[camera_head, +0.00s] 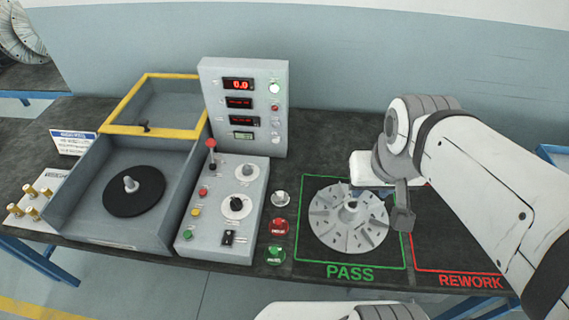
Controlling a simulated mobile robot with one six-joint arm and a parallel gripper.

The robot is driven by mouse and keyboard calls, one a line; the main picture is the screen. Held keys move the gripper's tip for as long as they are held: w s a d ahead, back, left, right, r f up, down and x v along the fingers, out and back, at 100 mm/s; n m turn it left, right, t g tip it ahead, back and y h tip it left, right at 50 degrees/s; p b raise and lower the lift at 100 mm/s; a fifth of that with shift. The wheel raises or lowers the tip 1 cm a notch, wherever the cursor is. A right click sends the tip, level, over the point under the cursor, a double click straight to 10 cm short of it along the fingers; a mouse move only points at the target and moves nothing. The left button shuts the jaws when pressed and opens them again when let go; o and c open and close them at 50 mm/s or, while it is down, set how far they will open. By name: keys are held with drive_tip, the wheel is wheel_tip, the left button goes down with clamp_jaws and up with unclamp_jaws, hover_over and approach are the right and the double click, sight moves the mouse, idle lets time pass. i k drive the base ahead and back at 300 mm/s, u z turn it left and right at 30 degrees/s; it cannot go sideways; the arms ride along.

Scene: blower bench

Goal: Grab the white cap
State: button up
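A small pale cap-like piece (130,184) stands at the centre of the black turntable (150,197) inside the open grey box at the left. I cannot tell for sure that it is the white cap. My gripper (382,203) is far to the right, over the right side of a grey finned impeller (335,232). One dark finger shows at the right edge of the impeller; the rest is hard to make out, so its opening is unclear. A white block (366,167) shows behind the impeller, partly hidden by my wrist; I cannot tell what it is.
The impeller lies in the green PASS outline (312,259); the red REWORK outline (430,268) is to its right. A control panel (222,225) and an upright display unit (278,131) stand between box and impeller. The box's yellow-framed lid (155,133) is open. Brass pegs (31,213) stand far left.

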sight(279, 198)
drive_tip(key=k, duration=0.9)
drive_tip(key=u, duration=0.4)
drive_tip(key=i, duration=1)
